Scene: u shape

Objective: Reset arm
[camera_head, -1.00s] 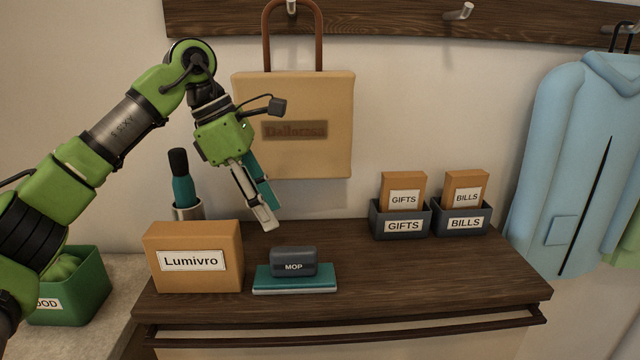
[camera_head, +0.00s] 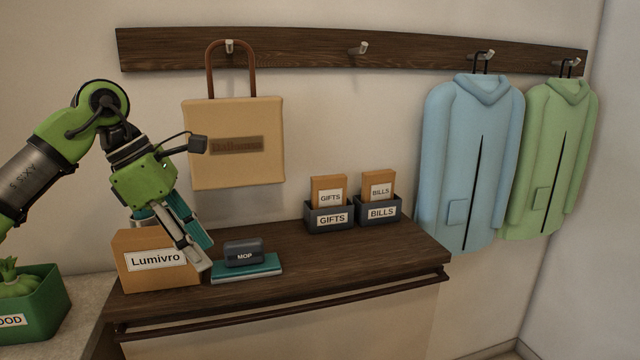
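My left gripper (camera_head: 204,256) hangs from the green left arm at the left of the head view, fingers pointing down and right. One finger is pale grey and the other teal. They run side by side with a narrow gap, and I see nothing held between them. In the picture they overlap the orange Lumivro box (camera_head: 135,276), close to the dark MOP block (camera_head: 243,252) on a teal, flat item (camera_head: 262,269). I cannot tell whether they touch anything. My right gripper is not in view.
The dark wooden shelf top (camera_head: 340,259) is clear at its front right. GIFTS (camera_head: 329,218) and BILLS (camera_head: 379,210) holders stand behind. A tan bag (camera_head: 235,170), blue coat (camera_head: 468,160) and green coat (camera_head: 546,160) hang on the wall. A green bin (camera_head: 45,310) sits left.

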